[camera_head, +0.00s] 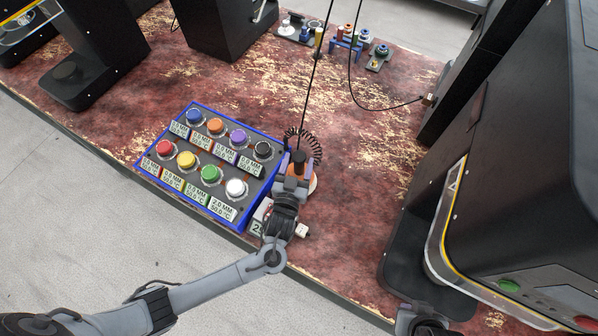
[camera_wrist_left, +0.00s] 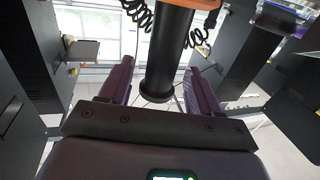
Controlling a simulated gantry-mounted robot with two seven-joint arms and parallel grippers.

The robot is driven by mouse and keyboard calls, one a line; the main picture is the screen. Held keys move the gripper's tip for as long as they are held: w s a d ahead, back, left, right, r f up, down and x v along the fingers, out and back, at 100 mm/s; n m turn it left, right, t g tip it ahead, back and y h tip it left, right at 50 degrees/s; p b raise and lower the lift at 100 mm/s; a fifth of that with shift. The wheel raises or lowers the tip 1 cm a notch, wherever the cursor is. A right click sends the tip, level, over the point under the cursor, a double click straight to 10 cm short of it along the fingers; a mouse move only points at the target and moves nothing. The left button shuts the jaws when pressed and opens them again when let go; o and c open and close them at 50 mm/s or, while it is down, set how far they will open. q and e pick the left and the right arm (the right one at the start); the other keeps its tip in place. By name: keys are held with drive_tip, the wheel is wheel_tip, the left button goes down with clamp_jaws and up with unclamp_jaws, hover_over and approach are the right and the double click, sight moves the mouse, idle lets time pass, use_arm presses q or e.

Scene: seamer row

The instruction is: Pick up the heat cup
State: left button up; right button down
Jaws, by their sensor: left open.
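The heat cup appears to be the dark cylinder with an orange part and a coiled black cord (camera_head: 299,158) beside the blue button box. In the left wrist view its black cylinder (camera_wrist_left: 168,50) stands between my purple fingers, with the orange part at the top edge. My left gripper (camera_head: 294,180) is open around or right in front of it. In the left wrist view a gap shows between the cylinder and each finger of the gripper (camera_wrist_left: 160,88). The gripper and wrist hide part of it in the head view.
The blue-framed box (camera_head: 205,165) with several coloured buttons and labels lies to the left of the gripper. A black machine (camera_head: 500,190) stands at the right. Small tools and holders (camera_head: 345,42) sit at the back. The red worn tabletop (camera_head: 365,150) is clear between.

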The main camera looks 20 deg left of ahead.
sight(300, 156)
use_arm(q)
drive_tip(key=shift+w+a, duration=0.2)
drive_tip(key=shift+w, duration=1.3)
clamp_jaws()
drive_tip(key=shift+r, duration=0.1)
